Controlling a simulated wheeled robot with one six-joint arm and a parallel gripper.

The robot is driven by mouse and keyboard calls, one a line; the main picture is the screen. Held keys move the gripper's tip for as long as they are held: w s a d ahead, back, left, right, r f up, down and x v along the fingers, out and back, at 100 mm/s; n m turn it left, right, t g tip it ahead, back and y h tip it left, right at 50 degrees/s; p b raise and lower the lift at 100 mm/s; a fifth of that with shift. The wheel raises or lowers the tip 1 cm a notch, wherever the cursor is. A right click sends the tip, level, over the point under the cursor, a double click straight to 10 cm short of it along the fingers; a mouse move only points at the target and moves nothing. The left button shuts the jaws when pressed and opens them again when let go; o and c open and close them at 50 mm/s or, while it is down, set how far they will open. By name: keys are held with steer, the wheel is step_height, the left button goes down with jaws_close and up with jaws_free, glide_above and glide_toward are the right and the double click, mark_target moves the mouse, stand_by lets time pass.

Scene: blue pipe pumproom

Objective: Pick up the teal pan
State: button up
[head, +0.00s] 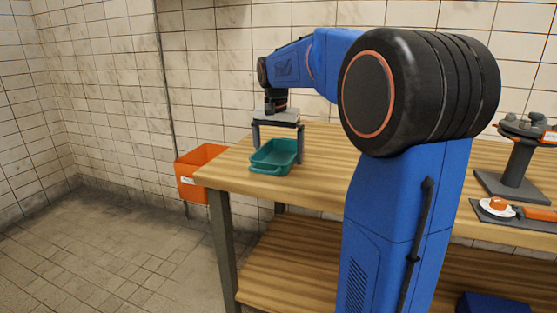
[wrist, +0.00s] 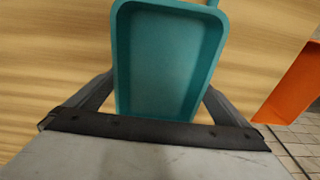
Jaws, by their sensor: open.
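The teal pan (head: 274,160) is a shallow rectangular dish with a raised rim, on the wooden workbench near its left end. My gripper (head: 278,143) points down over the pan, with one finger on each side of it. It is open, and nothing is held. In the wrist view the pan (wrist: 168,60) fills the upper middle, empty inside, with its near end between the fingers of my gripper (wrist: 153,105). I cannot tell whether the fingers touch the pan's sides.
The wooden workbench (head: 325,150) has bare top around the pan. An orange bin (head: 190,178) hangs past its left end and shows at the right in the wrist view (wrist: 290,85). A grey stand (head: 515,165) and a dark tray (head: 500,212) with small items are at the right.

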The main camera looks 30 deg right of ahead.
steer(key=c, duration=0.9)
steer(key=shift+c, duration=0.2)
